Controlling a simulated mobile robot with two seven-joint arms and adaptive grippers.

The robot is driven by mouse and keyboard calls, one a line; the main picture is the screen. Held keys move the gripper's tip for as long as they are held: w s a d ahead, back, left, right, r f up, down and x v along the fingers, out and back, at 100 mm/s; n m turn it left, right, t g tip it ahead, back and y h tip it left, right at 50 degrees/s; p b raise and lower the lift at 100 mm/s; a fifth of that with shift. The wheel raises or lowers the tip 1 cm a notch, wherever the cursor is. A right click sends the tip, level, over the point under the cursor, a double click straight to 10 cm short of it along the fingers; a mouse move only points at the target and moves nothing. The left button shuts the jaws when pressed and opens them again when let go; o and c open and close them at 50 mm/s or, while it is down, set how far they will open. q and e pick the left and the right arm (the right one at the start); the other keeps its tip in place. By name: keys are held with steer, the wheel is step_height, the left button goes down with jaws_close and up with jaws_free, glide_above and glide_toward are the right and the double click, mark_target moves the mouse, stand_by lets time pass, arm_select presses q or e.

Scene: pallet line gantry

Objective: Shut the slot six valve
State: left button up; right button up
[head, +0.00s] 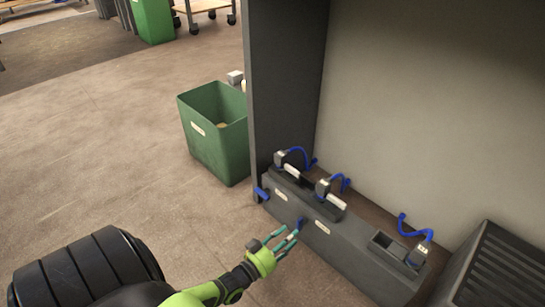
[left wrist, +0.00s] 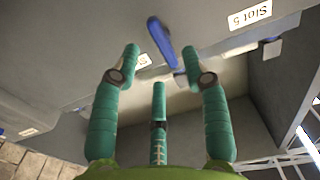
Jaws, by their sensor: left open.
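A blue valve lever (head: 299,223) sits on the front face of the grey slotted block (head: 352,258). It also shows in the left wrist view (left wrist: 161,42), tilted, between the tips of my upper two fingers. A label reading Slot 5 (left wrist: 251,15) is to its right there; another label (left wrist: 143,60) is partly hidden by a finger, its number unreadable. Another blue lever (head: 262,193) is at the block's left end. The head view's labels are too small to read. My left gripper (head: 286,238) is open and empty, close before the nearer lever; contact cannot be told.
White-bodied parts with blue hoses (head: 337,202) sit along the block's top, with an open pocket (head: 383,241) farther right. A dark upright panel (head: 285,80) rises at the left end. A green bin (head: 215,132) stands beyond it. The floor at left is clear.

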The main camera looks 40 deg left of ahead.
arm_select(q)
steer(key=s, duration=0.8)
steer(key=shift+a, duration=0.35)
